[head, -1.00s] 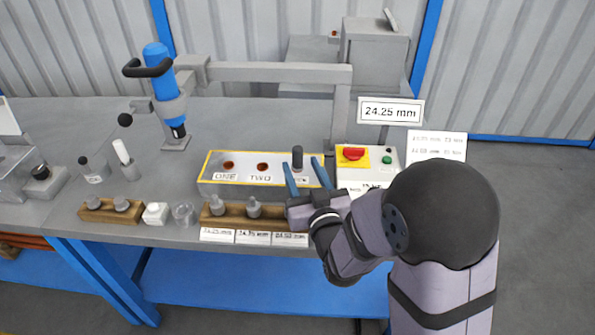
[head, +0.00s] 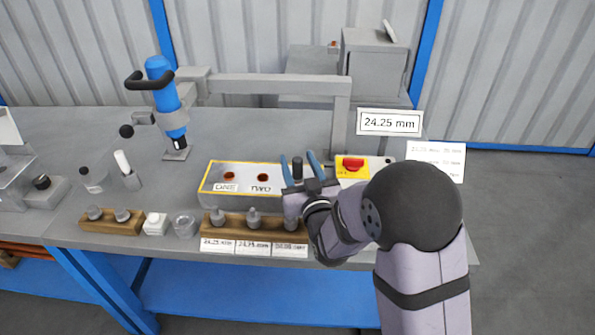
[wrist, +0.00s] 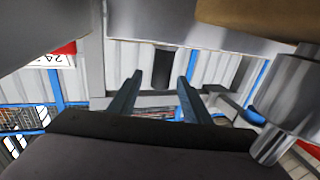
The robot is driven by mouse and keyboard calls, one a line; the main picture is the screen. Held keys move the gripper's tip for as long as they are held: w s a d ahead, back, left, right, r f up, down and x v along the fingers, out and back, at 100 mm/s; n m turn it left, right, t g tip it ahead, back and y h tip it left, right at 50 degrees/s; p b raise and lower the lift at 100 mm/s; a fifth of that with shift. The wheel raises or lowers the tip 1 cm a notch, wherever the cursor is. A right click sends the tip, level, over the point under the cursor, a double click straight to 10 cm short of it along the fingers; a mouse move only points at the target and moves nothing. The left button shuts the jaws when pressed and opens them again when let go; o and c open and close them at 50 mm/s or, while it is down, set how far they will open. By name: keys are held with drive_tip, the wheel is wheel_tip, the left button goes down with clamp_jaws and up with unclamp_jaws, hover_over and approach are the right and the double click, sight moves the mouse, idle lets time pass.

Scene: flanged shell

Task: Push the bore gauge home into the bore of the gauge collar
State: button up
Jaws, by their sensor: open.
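A dark upright cylinder (head: 297,167), which looks like the bore gauge's handle, stands at the right end of the yellow-edged box. In the wrist view the dark cylinder (wrist: 162,68) hangs from the grey surface at the top, since that picture appears upside down. My gripper (head: 299,162) is open, with one blue finger on each side of the cylinder; in the wrist view my gripper (wrist: 160,80) shows gaps at both sides. No contact shows. I cannot make out the gauge collar or its bore; the cylinder's foot is hidden in the head view.
The box (head: 240,176) has two red spots and labels. A wooden rack (head: 235,224) with grey knobbed pieces stands in front, close to my arm. A control box with a red button (head: 353,164) is to the right. A blue tool (head: 162,85) on a stand is at back left.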

drive_tip(key=shift+w+a, duration=0.15)
drive_tip(key=shift+w, duration=0.3)
clamp_jaws()
wheel_tip(320, 180, up, 10)
drive_tip(key=p, duration=0.6)
drive_tip(key=shift+r+p, duration=0.1)
drive_tip(key=shift+p, duration=0.3)
drive_tip(key=s+a+n+g+y, duration=0.1)
drive_tip(key=s+a, duration=0.3)
drive_tip(key=a, duration=0.5)
drive_tip(key=s+a+f+n+g+y, duration=0.1)
drive_tip(key=s+a+n+g+y, duration=0.1)
drive_tip(key=a, duration=0.6)
drive_tip(key=s+a+n+g+y, duration=0.2)
drive_tip(key=s+a+n+y, duration=0.1)
drive_tip(key=s+a, duration=0.5)
drive_tip(key=shift+a+f+y, duration=0.2)
drive_tip(key=shift+a+y, duration=0.65)
drive_tip(key=shift+y, duration=0.05)
